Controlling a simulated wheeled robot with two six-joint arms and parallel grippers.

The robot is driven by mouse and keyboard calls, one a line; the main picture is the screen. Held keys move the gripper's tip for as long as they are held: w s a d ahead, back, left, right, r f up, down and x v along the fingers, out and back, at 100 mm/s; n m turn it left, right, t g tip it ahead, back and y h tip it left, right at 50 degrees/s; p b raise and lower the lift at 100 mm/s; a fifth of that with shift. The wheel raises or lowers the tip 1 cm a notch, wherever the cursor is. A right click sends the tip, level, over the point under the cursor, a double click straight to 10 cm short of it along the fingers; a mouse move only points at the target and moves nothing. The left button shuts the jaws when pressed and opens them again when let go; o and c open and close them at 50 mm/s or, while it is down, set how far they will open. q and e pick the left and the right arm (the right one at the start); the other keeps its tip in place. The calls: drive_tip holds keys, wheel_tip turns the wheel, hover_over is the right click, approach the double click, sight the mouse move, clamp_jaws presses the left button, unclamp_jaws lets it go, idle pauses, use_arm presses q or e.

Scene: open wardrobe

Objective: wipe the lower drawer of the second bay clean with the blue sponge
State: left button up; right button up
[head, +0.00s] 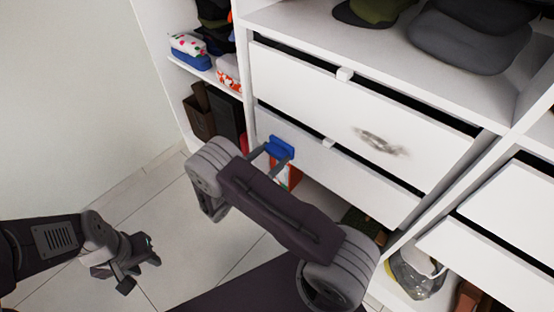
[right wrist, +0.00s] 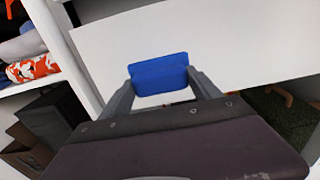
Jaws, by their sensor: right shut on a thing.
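The blue sponge (head: 280,149) is held in my right gripper (head: 268,153) at the left part of the white lower drawer (head: 365,178) of the second bay. In the right wrist view the blue sponge (right wrist: 158,75) sits between both fingers, against or just before a clean white front (right wrist: 235,45); I cannot tell whether it touches. No mark shows on the visible lower drawer front; my arm hides part of its surroundings. A grey-brown smudge (head: 380,141) is on the upper drawer (head: 300,75). My left gripper (head: 138,272) is empty, fingers apart, above the floor at lower left.
Left shelves hold folded cloths (head: 190,44) and dark boxes (head: 200,118). A clear bag (head: 415,272) lies low at right. Another bay with drawers (head: 515,205) stands to the right. The tiled floor at left is clear.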

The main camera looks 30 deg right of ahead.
drive_tip(key=shift+w+a+f+b, duration=0.1)
drive_tip(key=shift+w+a+b, duration=0.1)
drive_tip(key=shift+w+b, duration=0.25)
drive_tip(key=shift+w+a, duration=0.25)
drive_tip(key=shift+w, duration=0.5)
drive_tip(key=shift+r, duration=0.2)
drive_tip(key=v, duration=0.7)
